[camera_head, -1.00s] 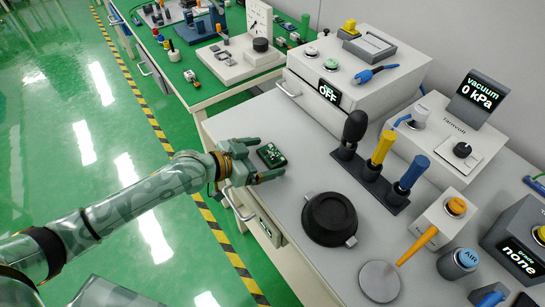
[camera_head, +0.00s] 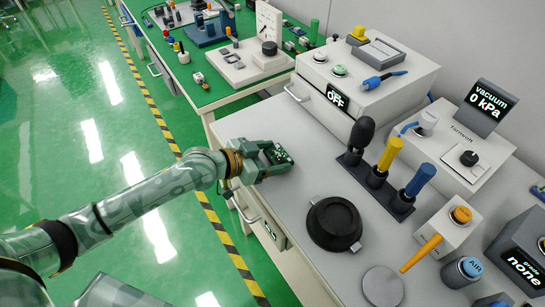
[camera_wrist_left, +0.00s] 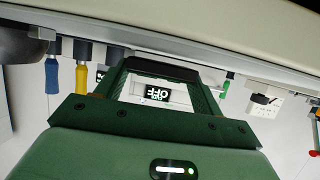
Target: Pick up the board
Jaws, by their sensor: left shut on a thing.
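The board (camera_head: 279,153) is a small dark green circuit board with pale parts on it, near the left edge of the grey bench. My left gripper (camera_head: 276,160) is shut on it, with the fingers on either side. The board looks low at the bench top; I cannot tell whether it touches. In the left wrist view the green fingers (camera_wrist_left: 163,86) point away from the camera, with a dark slab across their far end that seems to be the board. My right gripper is not in view.
A black round bowl (camera_head: 334,224) and a grey disc (camera_head: 382,287) are on the bench. A rack (camera_head: 374,184) of black, yellow and blue tools stands to the right. A white box with an OFF display (camera_head: 337,97) stands behind. Bare bench lies between the board and bowl.

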